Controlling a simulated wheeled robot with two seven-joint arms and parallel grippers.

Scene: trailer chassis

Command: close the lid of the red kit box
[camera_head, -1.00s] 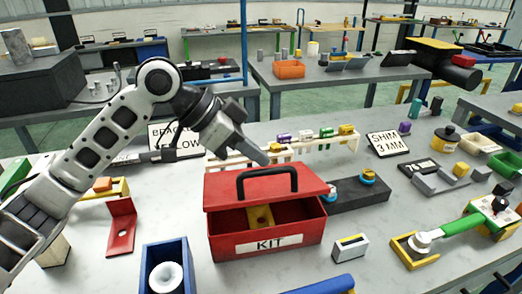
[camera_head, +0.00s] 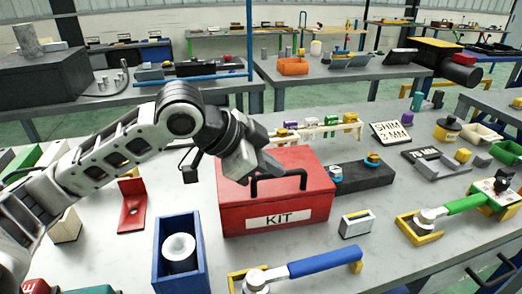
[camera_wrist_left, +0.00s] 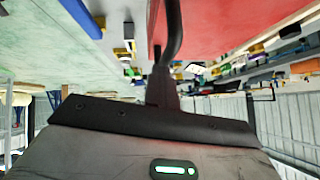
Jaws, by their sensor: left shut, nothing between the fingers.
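The red kit box (camera_head: 278,216) with its KIT label stands on the table in the head view. Its lid (camera_head: 290,160) is down over the box, and no gap shows along the front. A black handle (camera_head: 279,183) stands on the lid. My left gripper (camera_head: 262,172) is shut and empty, at the left part of the lid beside the handle; I cannot tell whether it touches. In the left wrist view the red lid (camera_wrist_left: 240,25) and the dark handle (camera_wrist_left: 172,35) lie close to the gripper. My right gripper is not in view.
A blue bin (camera_head: 178,255) with a white spool stands left of the box. A blue-handled tool (camera_head: 315,262) lies in front, and a small metal block (camera_head: 356,223) lies to the right. A dark block (camera_head: 365,174) and a rack (camera_head: 315,131) stand behind.

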